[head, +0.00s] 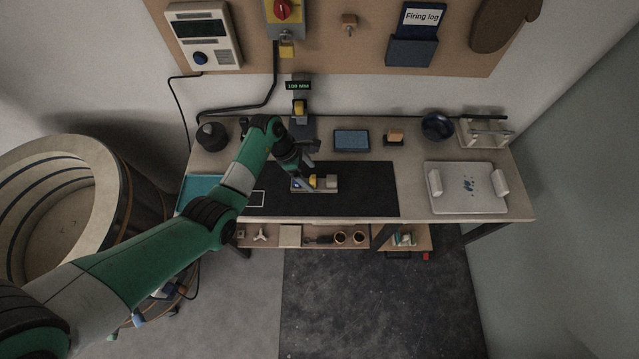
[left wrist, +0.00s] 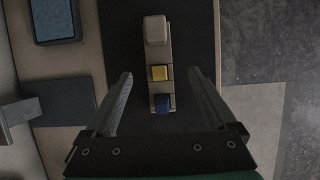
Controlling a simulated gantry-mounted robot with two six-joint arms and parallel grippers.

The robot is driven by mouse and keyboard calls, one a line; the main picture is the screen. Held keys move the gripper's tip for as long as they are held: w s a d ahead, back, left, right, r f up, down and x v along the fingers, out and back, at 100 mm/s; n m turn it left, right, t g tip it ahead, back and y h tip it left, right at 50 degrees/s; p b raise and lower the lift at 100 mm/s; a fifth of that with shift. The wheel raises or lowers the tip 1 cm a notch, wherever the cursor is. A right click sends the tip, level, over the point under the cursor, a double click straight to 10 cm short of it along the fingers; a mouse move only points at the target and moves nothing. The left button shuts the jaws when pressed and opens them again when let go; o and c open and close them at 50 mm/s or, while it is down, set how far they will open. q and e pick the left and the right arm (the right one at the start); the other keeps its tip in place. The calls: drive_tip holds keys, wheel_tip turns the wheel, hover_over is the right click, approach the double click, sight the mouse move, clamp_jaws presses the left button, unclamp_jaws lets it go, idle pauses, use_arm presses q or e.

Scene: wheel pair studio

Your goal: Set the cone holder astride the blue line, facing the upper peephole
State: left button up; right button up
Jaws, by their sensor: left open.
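The cone holder (head: 331,187), a small pale bar carrying a blue piece, a yellow piece and a pale block, lies on the dark mat. It also shows in the left wrist view (left wrist: 171,103), lengthwise between my fingers. My left gripper (head: 301,175) is open over its blue and yellow end; in the left wrist view the fingers (left wrist: 160,74) stand apart on either side of it, with gaps. Whether they are down at its height I cannot tell. The round kiln (head: 70,153) stands open at the left, with dark bands inside. I cannot make out a blue line or the upper peephole. My right gripper is out of view.
The dark mat (head: 365,190) is clear right of the holder. A blue-topped block (head: 352,140), a dark blue bowl (head: 437,126) and a white board (head: 467,190) stand farther right. A teal tray (head: 200,190) lies at the bench's left end, beside the kiln.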

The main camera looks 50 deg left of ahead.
sight(316, 181)
use_arm(q)
drive_tip(key=shift+x, duration=1.05)
drive_tip(key=b+x, duration=0.1)
drive_tip(key=x, duration=0.3)
drive_tip(key=shift+w+f+b, duration=0.1)
drive_tip(key=shift+f+b, duration=0.05)
drive_tip(key=shift+b, duration=0.2)
clamp_jaws()
